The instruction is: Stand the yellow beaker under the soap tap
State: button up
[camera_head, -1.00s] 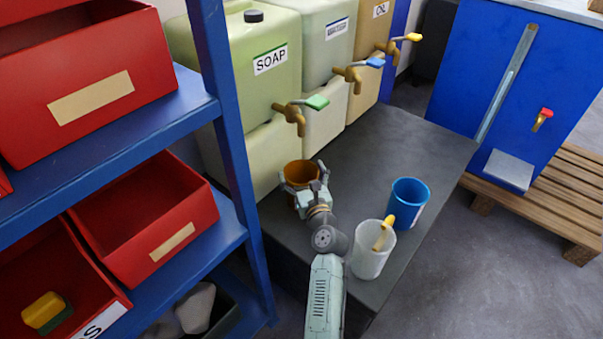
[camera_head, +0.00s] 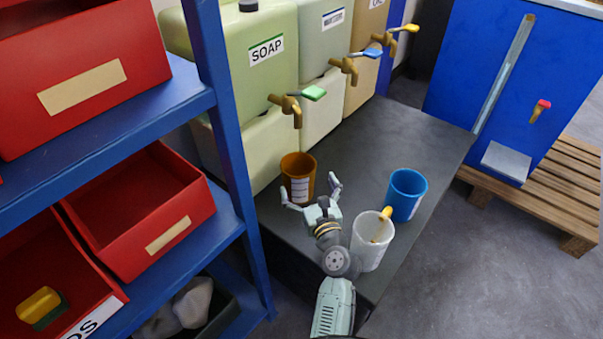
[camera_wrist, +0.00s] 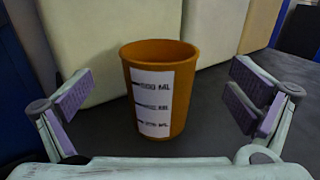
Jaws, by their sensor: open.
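The beaker (camera_head: 298,172) is orange-brown with a white scale label and stands upright on the dark bench (camera_head: 385,142), just in front of the soap container and below the soap tap (camera_head: 291,107). The tap has a green handle and sits on the tank labelled SOAP (camera_head: 262,70). My gripper (camera_head: 311,194) is open and empty, in front of the beaker and apart from it. In the wrist view the beaker (camera_wrist: 158,92) stands ahead, between the widely spread fingers, touching neither.
A blue cup (camera_head: 407,193) and a white cup (camera_head: 371,243) with a yellow-handled item inside stand to the right of my gripper. Two more taps, blue (camera_head: 345,66) and yellow (camera_head: 391,41), lie farther back. A blue shelf post (camera_head: 228,140) stands close on the left.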

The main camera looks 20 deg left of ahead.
jog(key=v, duration=0.4)
